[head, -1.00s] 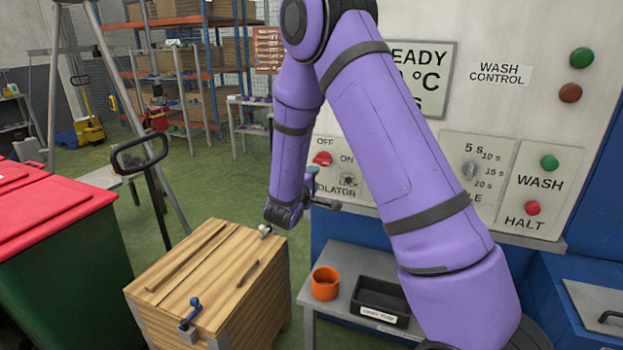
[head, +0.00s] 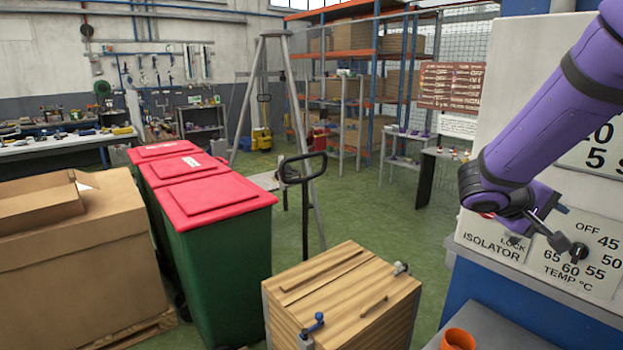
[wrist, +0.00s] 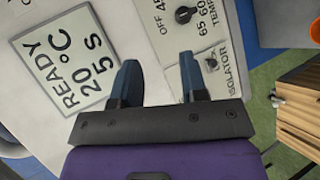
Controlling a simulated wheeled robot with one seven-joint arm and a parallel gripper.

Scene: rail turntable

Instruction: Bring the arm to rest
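My purple arm (head: 545,115) comes in from the upper right of the head view and bends down in front of the control panel (head: 488,130). My gripper (wrist: 158,65) shows in the wrist view with its two dark fingers well apart and nothing between them. In the head view my gripper is partly hidden by the arm, near the isolator label (head: 490,240) and the temperature dial (head: 578,250). I cannot tell how far the fingers are from the panel. The wrist view also shows the READY display (wrist: 65,58) and the temperature knob (wrist: 184,14).
A wooden crate (head: 345,295) stands front centre. An orange cup (head: 458,340) sits on a grey bench (head: 495,325) below the panel. Red-lidded green bins (head: 225,250) and a cardboard box (head: 75,260) stand left. Green floor (head: 390,230) is open behind the crate.

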